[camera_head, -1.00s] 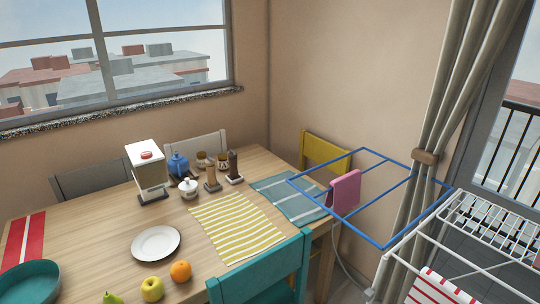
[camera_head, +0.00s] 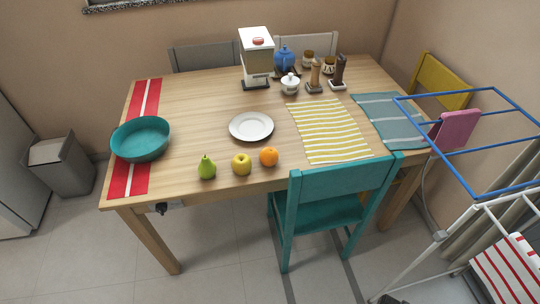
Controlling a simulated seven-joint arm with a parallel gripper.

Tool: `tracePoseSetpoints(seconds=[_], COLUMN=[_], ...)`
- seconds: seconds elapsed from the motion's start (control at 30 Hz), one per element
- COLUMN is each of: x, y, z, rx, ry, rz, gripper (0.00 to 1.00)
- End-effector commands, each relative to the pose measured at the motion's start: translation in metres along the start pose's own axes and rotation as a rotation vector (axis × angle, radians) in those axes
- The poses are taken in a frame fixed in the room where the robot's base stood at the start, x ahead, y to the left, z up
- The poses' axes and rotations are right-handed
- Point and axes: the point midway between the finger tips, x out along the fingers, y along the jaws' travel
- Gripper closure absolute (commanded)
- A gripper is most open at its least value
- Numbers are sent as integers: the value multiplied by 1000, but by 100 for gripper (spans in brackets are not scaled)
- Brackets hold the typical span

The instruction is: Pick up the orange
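The orange (camera_head: 269,157) rests on the wooden table (camera_head: 200,111) near its front edge. It is the rightmost of a short row of fruit. A yellow apple (camera_head: 241,164) is just left of it, and a green pear (camera_head: 207,167) stands further left. The white plate (camera_head: 251,127) lies behind the orange. Nothing covers the orange in this view. My gripper is not in view.
A teal chair (camera_head: 335,187) stands against the front edge, right of the orange. A teal bowl (camera_head: 141,138) sits on a red runner at the left. A blue-framed drying rack (camera_head: 466,185) is at the right. Floor is clear front left.

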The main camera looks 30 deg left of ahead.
Motion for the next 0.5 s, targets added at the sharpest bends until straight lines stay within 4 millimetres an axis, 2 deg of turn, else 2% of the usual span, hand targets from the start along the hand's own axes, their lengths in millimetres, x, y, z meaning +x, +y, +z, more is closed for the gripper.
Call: tracePoseSetpoints(seconds=[0.2, 0.5], x=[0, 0], y=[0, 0], z=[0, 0], rx=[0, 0], ry=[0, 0], rz=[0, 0], gripper=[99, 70])
